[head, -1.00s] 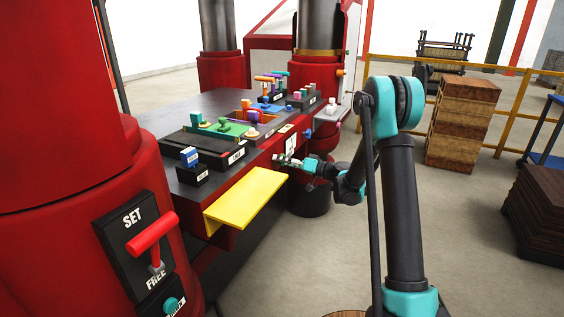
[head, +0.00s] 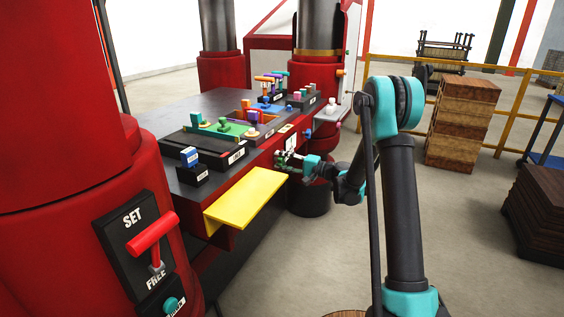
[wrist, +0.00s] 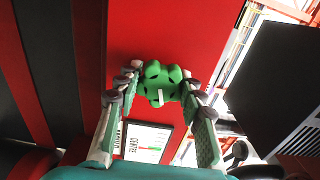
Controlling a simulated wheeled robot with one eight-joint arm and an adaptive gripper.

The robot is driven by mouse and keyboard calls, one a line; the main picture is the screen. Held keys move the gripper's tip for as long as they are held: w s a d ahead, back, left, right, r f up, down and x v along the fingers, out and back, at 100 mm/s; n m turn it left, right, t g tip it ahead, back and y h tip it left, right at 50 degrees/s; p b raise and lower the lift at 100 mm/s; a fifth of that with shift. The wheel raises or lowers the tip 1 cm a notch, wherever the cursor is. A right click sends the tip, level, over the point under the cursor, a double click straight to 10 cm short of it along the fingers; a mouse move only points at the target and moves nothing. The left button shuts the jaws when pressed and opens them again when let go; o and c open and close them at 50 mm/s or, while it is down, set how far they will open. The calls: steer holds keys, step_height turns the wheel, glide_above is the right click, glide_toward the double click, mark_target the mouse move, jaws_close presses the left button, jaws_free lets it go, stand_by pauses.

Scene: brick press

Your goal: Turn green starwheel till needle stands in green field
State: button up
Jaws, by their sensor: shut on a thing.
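The green starwheel (wrist: 160,80) sits on the red front face of the press, in the middle of the wrist view. It has rounded lobes and a white mark on its front. My gripper (wrist: 158,84) has one finger on each side of it and is shut on it. A white gauge plate (wrist: 148,140) shows just below the wheel, with small red and green areas; its needle is too small to read. In the head view my gripper (head: 285,158) is at the press front, below a white plate (head: 290,141), and largely hides the wheel.
A yellow shelf (head: 245,198) juts from the press to the left of my gripper. Colored parts stand on the dark press table (head: 215,105). A red SET/FREE lever (head: 152,235) is at near left.

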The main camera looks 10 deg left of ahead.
steer(key=shift+m, duration=0.6)
steer(key=o, duration=1.2)
steer(key=v, duration=1.2)
steer(key=shift+s, duration=0.1)
